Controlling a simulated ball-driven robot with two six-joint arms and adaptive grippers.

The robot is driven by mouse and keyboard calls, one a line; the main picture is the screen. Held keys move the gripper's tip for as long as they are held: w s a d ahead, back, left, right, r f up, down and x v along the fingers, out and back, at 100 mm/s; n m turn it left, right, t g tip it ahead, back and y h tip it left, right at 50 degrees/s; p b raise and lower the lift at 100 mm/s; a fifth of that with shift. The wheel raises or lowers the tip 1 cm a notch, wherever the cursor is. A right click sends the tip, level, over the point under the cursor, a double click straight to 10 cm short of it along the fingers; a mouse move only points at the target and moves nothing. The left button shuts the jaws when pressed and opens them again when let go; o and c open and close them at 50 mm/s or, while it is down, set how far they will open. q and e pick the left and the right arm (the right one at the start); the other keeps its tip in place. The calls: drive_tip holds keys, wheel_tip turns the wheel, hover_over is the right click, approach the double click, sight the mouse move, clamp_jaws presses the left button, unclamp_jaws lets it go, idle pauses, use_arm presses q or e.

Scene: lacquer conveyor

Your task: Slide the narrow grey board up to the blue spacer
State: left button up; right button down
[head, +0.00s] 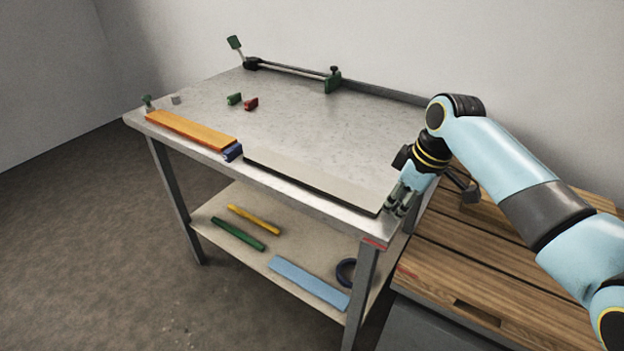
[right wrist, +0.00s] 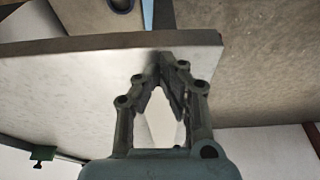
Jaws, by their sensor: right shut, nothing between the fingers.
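The narrow grey board (head: 312,178) lies along the front edge of the table, pale on top with a dark front side. The blue spacer (head: 232,152) sits at its left end; any gap there is too small to tell. An orange board (head: 190,129) lies on the spacer's other side. My right gripper (head: 396,210) is shut and empty at the board's right end; whether it touches the board is unclear. In the right wrist view its fingertips (right wrist: 168,62) meet near the table edge. My left gripper is out of view.
A green block (head: 234,99) and a red block (head: 251,104) lie mid-table (head: 310,130). A rail with a green clamp (head: 332,80) runs along the back. A wooden bench (head: 480,265) stands right. A lower shelf (head: 215,212) holds strips and a dark ring (head: 346,272).

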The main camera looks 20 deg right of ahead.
sight(377, 203)
drive_tip(key=shift+w+a+b, duration=0.75)
drive_tip(key=shift+w+a, duration=1.15)
drive_tip(key=shift+w, duration=0.3)
drive_tip(key=shift+s+d+r+p, duration=0.1)
drive_tip(key=shift+s+d+p, duration=0.65)
drive_tip(key=shift+p, duration=0.3)
wheel_tip(377, 203, up, 6)
drive_tip(key=p, duration=0.6)
